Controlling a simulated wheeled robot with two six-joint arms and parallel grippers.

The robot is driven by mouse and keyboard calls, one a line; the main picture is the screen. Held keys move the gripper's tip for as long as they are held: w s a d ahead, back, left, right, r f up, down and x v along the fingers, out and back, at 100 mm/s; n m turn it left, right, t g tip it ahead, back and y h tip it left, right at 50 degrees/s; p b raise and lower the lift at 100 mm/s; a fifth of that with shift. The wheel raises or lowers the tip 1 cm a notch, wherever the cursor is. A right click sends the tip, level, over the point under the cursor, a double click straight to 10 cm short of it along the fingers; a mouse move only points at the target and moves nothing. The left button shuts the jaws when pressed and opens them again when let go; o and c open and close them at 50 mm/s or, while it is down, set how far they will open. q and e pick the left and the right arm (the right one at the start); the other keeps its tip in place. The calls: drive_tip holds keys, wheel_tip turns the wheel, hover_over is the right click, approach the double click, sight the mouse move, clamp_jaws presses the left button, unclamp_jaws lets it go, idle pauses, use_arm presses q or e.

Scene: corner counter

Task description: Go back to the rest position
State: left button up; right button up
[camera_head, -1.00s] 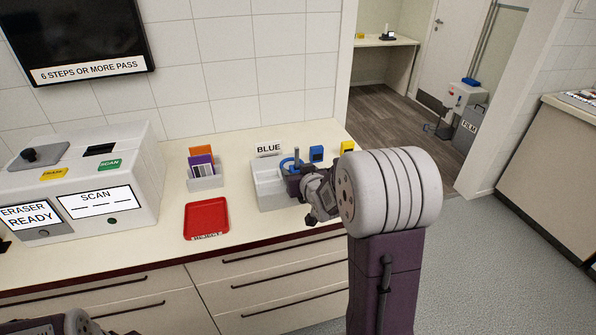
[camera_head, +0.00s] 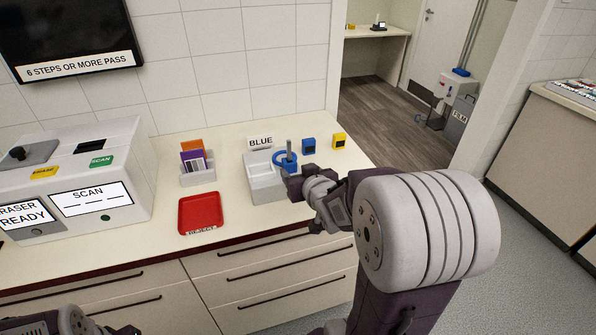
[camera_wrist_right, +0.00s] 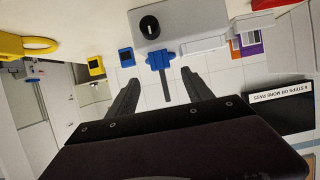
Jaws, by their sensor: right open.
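My right gripper (camera_head: 287,177) is at the front right of the pale grey box (camera_head: 262,188) marked BLUE. In the right wrist view its two fingers (camera_wrist_right: 163,90) stand apart, with nothing gripped. A blue piece with a grey stem (camera_wrist_right: 160,60) shows beyond and between the fingertips, at the box. In the head view a blue ring (camera_head: 280,160) and an upright grey stem (camera_head: 289,147) show at the box, partly behind the gripper. Of my left arm, only a part (camera_head: 72,321) shows at the bottom left edge; its finger state is unclear.
A red REJECT tray (camera_head: 200,212), a card holder (camera_head: 198,178) and the scan machine (camera_head: 75,180) stand to the left. Blue (camera_head: 309,146) and yellow (camera_head: 339,141) blocks stand behind right. In the wrist view a yellow loop (camera_wrist_right: 38,45) shows. Floor at right is clear.

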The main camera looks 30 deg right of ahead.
drive_tip(key=a+f+n+g+y+p, duration=0.1)
drive_tip(key=a+n+g+y+p, duration=0.15)
drive_tip(key=a+p, duration=0.6)
drive_tip(key=s+a+f+g+b, duration=0.1)
drive_tip(key=s+f+g, duration=0.3)
drive_tip(key=s, duration=0.4)
drive_tip(key=s+a+f+g+b, duration=0.1)
drive_tip(key=s+a+f+g, duration=0.3)
drive_tip(key=s, duration=0.5)
drive_tip(key=shift+a+f+g+y, duration=0.15)
drive_tip(key=shift+f+g+y, duration=0.3)
drive_tip(key=shift+f+g, duration=0.25)
